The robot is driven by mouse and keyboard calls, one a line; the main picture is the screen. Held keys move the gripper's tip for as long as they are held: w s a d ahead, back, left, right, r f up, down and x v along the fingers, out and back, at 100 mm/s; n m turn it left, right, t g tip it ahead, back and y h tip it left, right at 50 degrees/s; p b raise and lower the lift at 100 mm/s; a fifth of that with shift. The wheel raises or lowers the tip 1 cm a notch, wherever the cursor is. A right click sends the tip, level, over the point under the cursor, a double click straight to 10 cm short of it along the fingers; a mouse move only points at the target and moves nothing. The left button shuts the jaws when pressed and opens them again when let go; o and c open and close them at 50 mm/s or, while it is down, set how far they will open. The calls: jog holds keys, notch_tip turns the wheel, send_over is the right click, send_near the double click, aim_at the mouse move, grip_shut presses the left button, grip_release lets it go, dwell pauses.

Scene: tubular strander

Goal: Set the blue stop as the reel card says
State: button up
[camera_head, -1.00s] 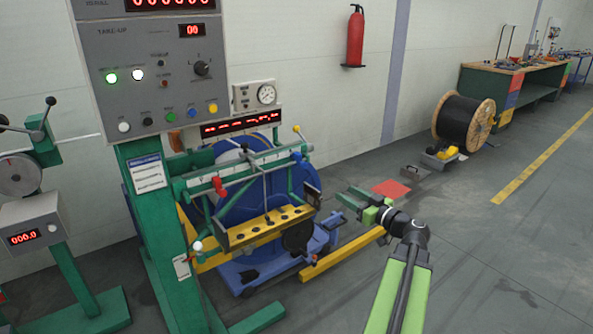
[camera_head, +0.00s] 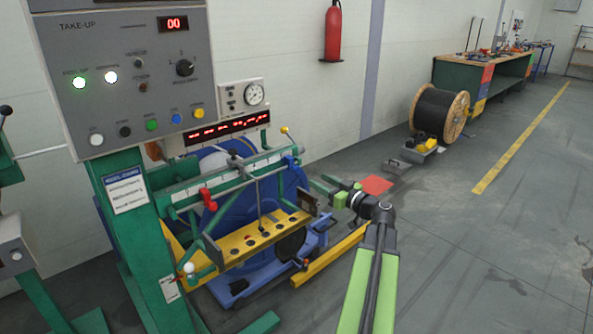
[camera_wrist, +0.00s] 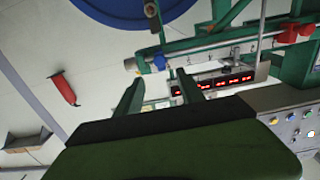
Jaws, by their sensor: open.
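The blue stop (camera_head: 297,152) sits at the right end of the scaled rail (camera_head: 228,176) on the green frame. It also shows in the wrist view (camera_wrist: 158,62), just beyond the fingertips. A red stop (camera_head: 209,199) sits toward the rail's left end. A white card with a blue heading (camera_head: 125,189) is on the green post; its print is too small to read, and I cannot tell if it is the reel card. My gripper (camera_head: 322,187) is open and empty, right of the blue stop and apart from it. Its two fingers (camera_wrist: 160,88) show in the wrist view.
A blue reel (camera_head: 225,180) stands behind the rail. A yellow perforated bar (camera_head: 262,238) lies below it. The control panel (camera_head: 125,75) rises at left. A yellow floor beam (camera_head: 330,258) lies near my arm.

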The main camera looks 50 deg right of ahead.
aim_at(299, 170)
jog(key=w, duration=0.8)
jog(key=w+d, duration=0.1)
jog(key=w, duration=0.3)
jog(key=shift+w, duration=0.1)
jog(key=shift+c, duration=0.3)
grip_shut()
dwell(0.6)
